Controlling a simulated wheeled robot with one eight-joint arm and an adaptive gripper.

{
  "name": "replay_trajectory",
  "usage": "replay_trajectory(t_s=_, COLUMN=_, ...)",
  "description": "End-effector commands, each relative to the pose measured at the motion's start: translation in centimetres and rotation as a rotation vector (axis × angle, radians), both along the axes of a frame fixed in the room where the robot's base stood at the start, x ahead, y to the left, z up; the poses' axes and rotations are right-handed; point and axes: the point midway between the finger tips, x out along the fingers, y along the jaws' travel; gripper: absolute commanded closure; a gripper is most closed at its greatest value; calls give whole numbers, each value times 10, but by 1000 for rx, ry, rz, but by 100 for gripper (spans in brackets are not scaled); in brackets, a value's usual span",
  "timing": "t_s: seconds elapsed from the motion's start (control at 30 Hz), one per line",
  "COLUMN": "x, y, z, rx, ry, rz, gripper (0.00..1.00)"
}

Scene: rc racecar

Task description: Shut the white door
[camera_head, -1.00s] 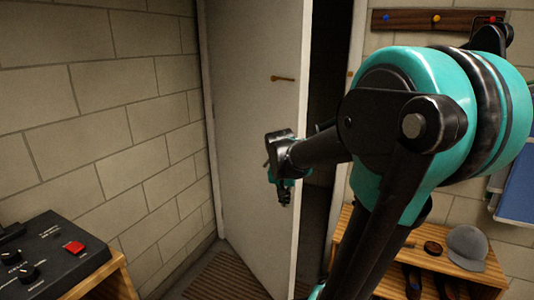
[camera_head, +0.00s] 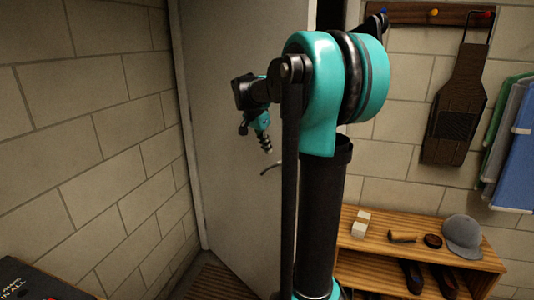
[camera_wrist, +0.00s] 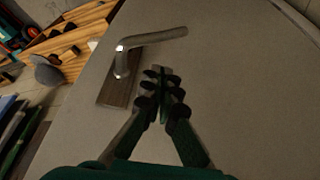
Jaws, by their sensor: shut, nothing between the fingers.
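The white door (camera_head: 225,110) stands in the middle left of the head view, with a dark gap (camera_head: 331,14) at its right edge, so it is ajar. My arm hides much of that edge. The silver lever handle (camera_wrist: 152,38) shows in the wrist view on its plate (camera_wrist: 119,84); part of it shows in the head view (camera_head: 271,167). My gripper (camera_head: 267,149) is shut and empty in front of the door, just above the handle in the head view. In the wrist view its fingertips (camera_wrist: 163,78) lie beside the handle plate, over the door's face. I cannot tell whether they touch it.
A wooden shoe bench (camera_head: 366,261) with a grey cap (camera_head: 463,236) stands at the right, under a coat rack (camera_head: 425,14) and hanging clothes (camera_head: 513,150). A dark console (camera_head: 30,284) is at the lower left. A slatted mat (camera_head: 218,284) lies at the door's foot.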

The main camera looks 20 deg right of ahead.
Motion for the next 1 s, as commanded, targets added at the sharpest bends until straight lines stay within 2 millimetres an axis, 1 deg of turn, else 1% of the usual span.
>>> replay_trajectory(t_s=0.3, x=10, y=-18, z=-51, rx=1, ry=0, rz=0, gripper=100)
replay_trajectory(t_s=0.5, x=13, y=-26, z=-73, rx=1, ry=-1, rz=-1, gripper=100)
replay_trajectory(t_s=0.67, x=14, y=-28, z=-79, rx=1, ry=0, rz=0, gripper=100)
replay_trajectory(t_s=1.0, x=14, y=-29, z=-79, rx=1, ry=0, rz=1, gripper=100)
